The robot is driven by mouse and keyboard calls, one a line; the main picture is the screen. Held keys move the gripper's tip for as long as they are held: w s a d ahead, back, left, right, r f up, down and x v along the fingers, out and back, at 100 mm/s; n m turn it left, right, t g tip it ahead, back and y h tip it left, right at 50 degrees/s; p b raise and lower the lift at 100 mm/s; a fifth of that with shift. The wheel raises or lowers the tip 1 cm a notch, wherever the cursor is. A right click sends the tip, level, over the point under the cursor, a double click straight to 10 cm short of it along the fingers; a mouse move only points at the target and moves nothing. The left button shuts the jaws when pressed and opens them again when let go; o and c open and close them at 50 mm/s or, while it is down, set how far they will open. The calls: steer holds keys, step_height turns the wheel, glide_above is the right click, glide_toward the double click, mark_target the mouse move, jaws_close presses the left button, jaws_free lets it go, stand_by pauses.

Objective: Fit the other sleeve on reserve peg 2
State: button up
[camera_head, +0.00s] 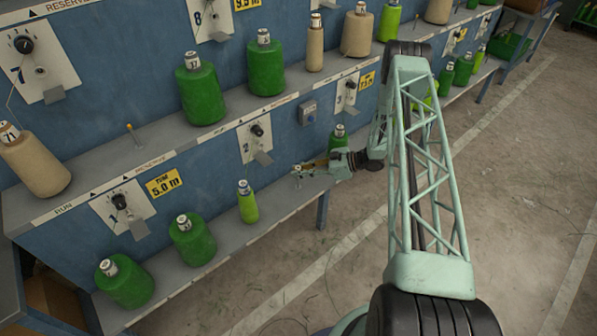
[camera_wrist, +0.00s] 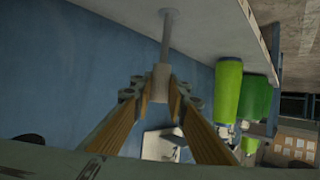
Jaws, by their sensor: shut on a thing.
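My gripper (camera_head: 309,165) is over the lower shelf, below and right of the panel marked 2 (camera_head: 255,137). In the wrist view its two brown fingers (camera_wrist: 160,92) are shut on a small grey-beige sleeve (camera_wrist: 159,76). A thin grey peg (camera_wrist: 167,38) with a round base stands on the shelf, upside down in that view. The sleeve is in line with the peg, at its free end. I cannot tell whether it is around the peg or only at its tip. In the head view the peg's base and sleeve are too small to make out clearly.
A lime spool (camera_head: 247,205) stands left of my gripper and a green spool (camera_head: 339,140) just behind it on the right. More green spools (camera_head: 193,241) line the lower shelf (camera_head: 213,262). A bare orange peg (camera_head: 133,134) is on the upper shelf.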

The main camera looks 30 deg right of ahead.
steer(key=b, duration=0.3)
glide_above(298, 187)
steer(key=shift+w+d+f, duration=0.1)
steer(key=shift+d+f, duration=0.05)
steer(key=shift+f, duration=1.25)
steer(key=shift+w+d+f, duration=0.1)
steer(key=shift+f, duration=1.3)
stand_by(0.5)
steer(key=shift+f, duration=1.1)
stand_by(0.4)
steer(key=o, duration=0.8)
steer(key=shift+d, duration=0.1)
steer(key=shift+v, duration=5.95)
